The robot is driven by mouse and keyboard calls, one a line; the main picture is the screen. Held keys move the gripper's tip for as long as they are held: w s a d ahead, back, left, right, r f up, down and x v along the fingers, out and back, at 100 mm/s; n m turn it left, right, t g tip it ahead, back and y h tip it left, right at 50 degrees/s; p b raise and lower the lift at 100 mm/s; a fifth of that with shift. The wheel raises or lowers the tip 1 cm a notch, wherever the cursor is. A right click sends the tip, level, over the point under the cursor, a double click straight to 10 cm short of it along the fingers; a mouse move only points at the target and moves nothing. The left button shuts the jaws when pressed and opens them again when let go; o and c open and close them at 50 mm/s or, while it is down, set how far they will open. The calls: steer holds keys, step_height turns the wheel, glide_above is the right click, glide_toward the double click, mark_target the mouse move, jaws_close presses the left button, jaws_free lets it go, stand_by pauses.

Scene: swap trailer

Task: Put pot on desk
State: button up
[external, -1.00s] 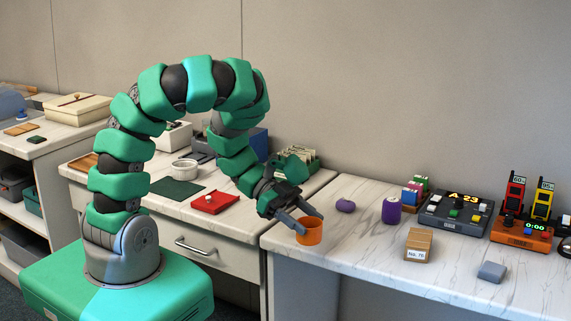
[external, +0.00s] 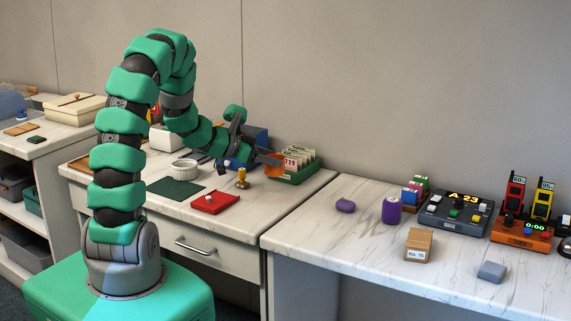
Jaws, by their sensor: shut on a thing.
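The pot is a small orange cup (external: 274,171). It is in my gripper (external: 270,158), tilted, above the back right part of the left desk (external: 225,212), beside the green card box. My gripper is shut on the pot; the fingers are partly hidden by the pot and the wrist. I cannot tell whether the pot touches the desk or the card box.
A green box of cards (external: 299,165) stands close behind the pot. A brass stamp (external: 241,178), a red pad (external: 215,203), a green mat (external: 176,187) and a white round dish (external: 184,168) lie nearby. The right desk's left part (external: 300,235) is clear.

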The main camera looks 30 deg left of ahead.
steer(key=a+n+t+y+b, duration=0.25)
steer(key=a+n+y, duration=0.45)
steer(key=a, duration=1.5)
steer(key=s+a+f+n+y, duration=0.1)
steer(key=s+a+n+y, duration=0.1)
steer(key=s+a, duration=0.35)
steer(key=s+a+f+n+y+b, duration=0.1)
steer(key=s+a+n+y, duration=0.15)
steer(key=a, duration=0.55)
steer(key=s+a+f+n+y, duration=0.1)
steer(key=s+a+f+y, duration=0.15)
steer(key=a, duration=0.45)
steer(key=w+a, duration=0.6)
steer(key=w, duration=0.1)
steer(key=w+a, duration=0.4)
steer(key=shift+a+f, duration=0.1)
steer(key=shift+f, duration=0.15)
steer(key=shift+w+a, duration=0.15)
steer(key=shift+w, duration=0.15)
steer(key=shift+f+b, duration=0.9)
steer(key=shift+f, duration=0.9)
